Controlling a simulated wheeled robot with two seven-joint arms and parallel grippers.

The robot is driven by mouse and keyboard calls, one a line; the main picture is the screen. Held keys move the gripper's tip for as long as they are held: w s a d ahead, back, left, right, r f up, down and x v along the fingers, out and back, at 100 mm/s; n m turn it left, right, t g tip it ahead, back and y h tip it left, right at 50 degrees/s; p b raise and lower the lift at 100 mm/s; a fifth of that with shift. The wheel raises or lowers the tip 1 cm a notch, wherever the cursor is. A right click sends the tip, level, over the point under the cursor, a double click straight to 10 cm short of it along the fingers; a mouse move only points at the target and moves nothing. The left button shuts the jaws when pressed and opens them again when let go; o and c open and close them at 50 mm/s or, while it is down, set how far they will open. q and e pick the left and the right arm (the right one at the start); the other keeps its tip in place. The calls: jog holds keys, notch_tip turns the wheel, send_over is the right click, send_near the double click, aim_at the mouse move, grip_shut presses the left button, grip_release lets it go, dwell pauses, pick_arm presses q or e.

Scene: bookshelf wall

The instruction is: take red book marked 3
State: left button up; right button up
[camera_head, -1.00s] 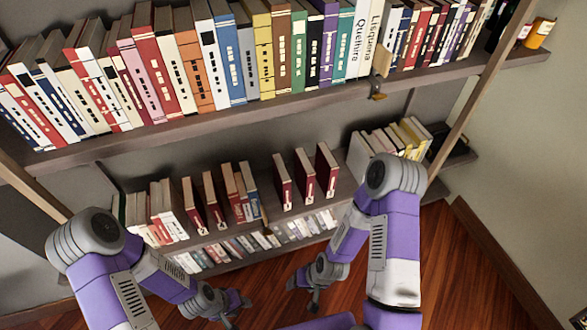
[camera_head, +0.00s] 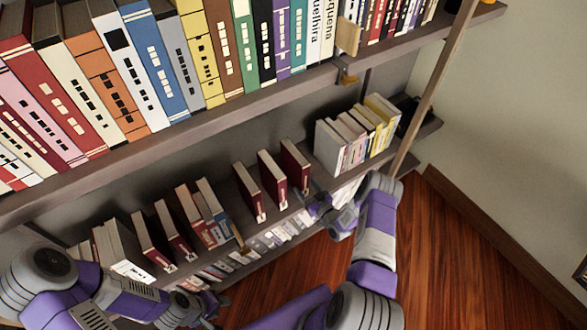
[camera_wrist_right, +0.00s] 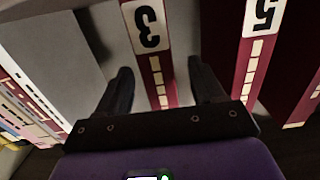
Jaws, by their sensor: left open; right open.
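The red book marked 3 (camera_wrist_right: 158,75) shows its spine and white number label in the right wrist view, with the label upside down. In the head view it is the rightmost of three spaced red books (camera_head: 293,166) on the lower shelf. My right gripper (camera_wrist_right: 163,88) is open, one finger on each side of the spine in the picture; I cannot tell how far the fingers reach along the book. In the head view this gripper (camera_head: 308,197) is at the shelf's front edge. My left gripper (camera_head: 212,308) is open and low at the left, away from the book.
A red book marked 5 (camera_wrist_right: 254,60) stands close beside, right in the wrist view. Pale books (camera_head: 328,146) stand to the right in the head view. The upper shelf (camera_head: 200,125), full of books, overhangs. Wooden floor (camera_head: 440,250) is open at right.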

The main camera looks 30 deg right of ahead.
aim_at(298, 176)
jog(key=w+b, duration=0.2)
jog(key=w, duration=0.4)
jog(key=shift+w+a+r, duration=0.1)
jog(key=shift+w+a, duration=0.05)
jog(key=shift+w, duration=0.05)
jog(key=shift+c, duration=0.3)
grip_shut()
jog(key=shift+r, duration=0.2)
